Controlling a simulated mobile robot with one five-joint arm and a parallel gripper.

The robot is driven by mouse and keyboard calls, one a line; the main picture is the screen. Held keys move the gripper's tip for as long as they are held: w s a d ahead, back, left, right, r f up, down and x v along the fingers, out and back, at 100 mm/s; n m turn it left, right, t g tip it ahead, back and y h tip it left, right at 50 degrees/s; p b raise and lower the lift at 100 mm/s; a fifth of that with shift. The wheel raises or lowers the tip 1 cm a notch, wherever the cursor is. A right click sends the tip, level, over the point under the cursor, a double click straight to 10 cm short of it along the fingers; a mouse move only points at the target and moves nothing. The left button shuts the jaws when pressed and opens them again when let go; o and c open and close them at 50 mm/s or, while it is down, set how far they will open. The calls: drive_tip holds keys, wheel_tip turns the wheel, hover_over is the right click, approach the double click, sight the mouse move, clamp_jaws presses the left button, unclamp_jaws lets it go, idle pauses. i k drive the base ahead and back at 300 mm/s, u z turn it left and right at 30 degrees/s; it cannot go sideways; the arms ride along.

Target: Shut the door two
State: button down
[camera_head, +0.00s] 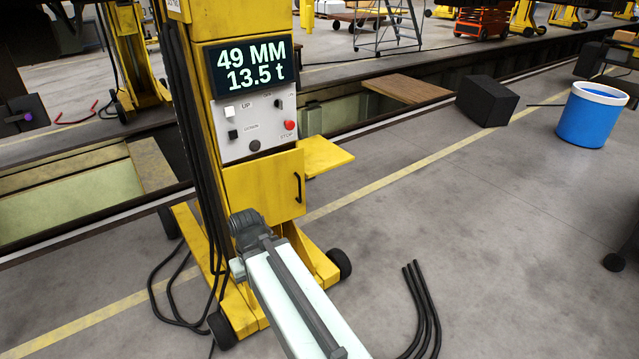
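A yellow lifting column stands in the middle of the view. On its front is a yellow door (262,186) with a black vertical handle (298,187) near its right edge. I cannot tell whether this door is fully closed, and no number shows on it. My pale arm reaches up from the bottom, and its dark end, my gripper (246,222), is in front of the door's lower left corner, left of and below the handle. The gripper's fingers are not clearly seen, and I cannot tell whether it touches the door.
Above the door are a control panel (255,128) and a display (252,66) reading 49 MM, 13.5 t. A yellow plate (326,156) juts right. Black cables (424,308) lie on the floor at right. A blue bin (592,117) and black box (487,101) stand farther right.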

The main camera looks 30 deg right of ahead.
sight(274, 185)
drive_tip(key=u, duration=0.05)
drive_tip(key=i, duration=1.05)
drive_tip(key=u, duration=0.75)
